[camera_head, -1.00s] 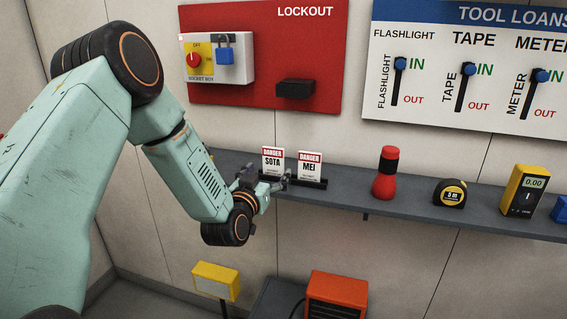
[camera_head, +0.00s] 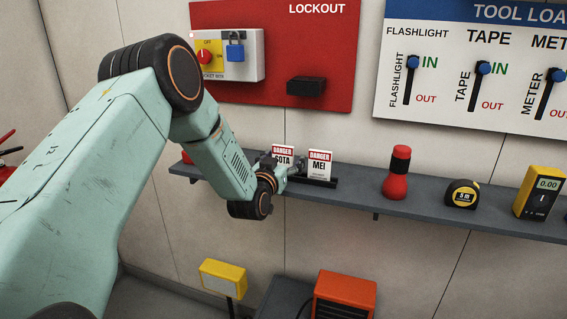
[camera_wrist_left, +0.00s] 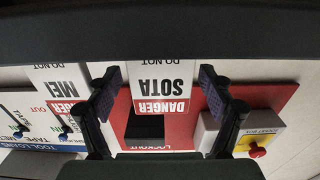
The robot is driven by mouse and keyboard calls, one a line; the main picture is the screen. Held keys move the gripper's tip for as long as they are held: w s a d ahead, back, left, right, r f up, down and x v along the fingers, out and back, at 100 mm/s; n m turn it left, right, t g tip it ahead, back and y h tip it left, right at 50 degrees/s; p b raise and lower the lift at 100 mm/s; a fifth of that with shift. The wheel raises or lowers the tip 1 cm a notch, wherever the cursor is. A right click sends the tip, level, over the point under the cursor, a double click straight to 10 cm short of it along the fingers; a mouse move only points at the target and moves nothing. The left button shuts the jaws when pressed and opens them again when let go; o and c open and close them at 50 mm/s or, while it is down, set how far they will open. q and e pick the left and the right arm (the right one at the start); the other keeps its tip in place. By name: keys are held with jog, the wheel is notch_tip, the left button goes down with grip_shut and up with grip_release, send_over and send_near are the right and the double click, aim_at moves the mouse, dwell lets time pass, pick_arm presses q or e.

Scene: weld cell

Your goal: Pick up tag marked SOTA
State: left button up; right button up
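The SOTA tag (camera_head: 284,151) is a white card with a red DANGER band, standing upright on the grey shelf. My left gripper (camera_head: 287,168) is in front of it and hides its lower part. In the left wrist view the SOTA tag (camera_wrist_left: 160,84) appears upside down between the two dark fingers of my left gripper (camera_wrist_left: 160,90). The fingers are apart, with a gap on each side of the tag. The similar MEI tag (camera_head: 319,163) stands just right of it; it also shows in the left wrist view (camera_wrist_left: 60,82). My right gripper is not in view.
The shelf (camera_head: 350,203) also holds a red flashlight (camera_head: 396,178), a tape measure (camera_head: 462,194) and a yellow meter (camera_head: 538,192), right of the tags. Behind is the red lockout board (camera_head: 290,30) with a blue padlock (camera_head: 235,52) and black box (camera_head: 306,86).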

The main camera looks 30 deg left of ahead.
pick_arm(q)
jog(key=shift+s+r, duration=0.1)
jog(key=shift+s, duration=0.05)
jog(key=c, duration=1)
